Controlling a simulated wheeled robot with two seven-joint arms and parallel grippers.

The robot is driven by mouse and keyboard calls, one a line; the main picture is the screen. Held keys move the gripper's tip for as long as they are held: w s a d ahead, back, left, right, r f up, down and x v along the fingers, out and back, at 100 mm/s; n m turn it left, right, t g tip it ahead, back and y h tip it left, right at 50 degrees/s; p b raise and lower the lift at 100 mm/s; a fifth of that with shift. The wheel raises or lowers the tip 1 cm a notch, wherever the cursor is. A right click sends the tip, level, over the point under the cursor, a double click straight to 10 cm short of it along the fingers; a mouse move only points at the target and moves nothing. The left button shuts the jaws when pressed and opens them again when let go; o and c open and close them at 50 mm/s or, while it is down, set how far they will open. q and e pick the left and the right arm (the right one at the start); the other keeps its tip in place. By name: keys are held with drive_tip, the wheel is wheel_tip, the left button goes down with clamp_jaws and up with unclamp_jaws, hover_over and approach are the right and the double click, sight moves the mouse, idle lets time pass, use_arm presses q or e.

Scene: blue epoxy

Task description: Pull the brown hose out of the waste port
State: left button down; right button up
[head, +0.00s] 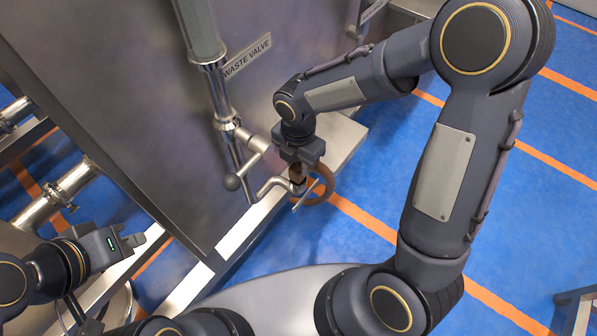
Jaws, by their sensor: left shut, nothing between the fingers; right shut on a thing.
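The brown hose (327,183) shows as a short curve just below and to the right of my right gripper (298,180). My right gripper points down and is shut on the hose, beside a bent metal pipe (268,186) under the waste valve. The gripper and pipe hide part of the hose, so I cannot tell whether its end is still in the port. My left gripper (150,238) is shut and empty, at the lower left, well apart from the hose.
A steel frame rail (250,226) runs below. Blue floor with orange lines (366,218) lies open to the right.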

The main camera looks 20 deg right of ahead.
drive_tip(key=shift+r+p, duration=0.35)
drive_tip(key=shift+r, duration=0.15)
drive_tip(key=shift+r, duration=0.1)
wheel_tip(320, 180, up, 5)
drive_tip(key=p, duration=0.4)
drive_tip(key=shift+f, duration=0.2)
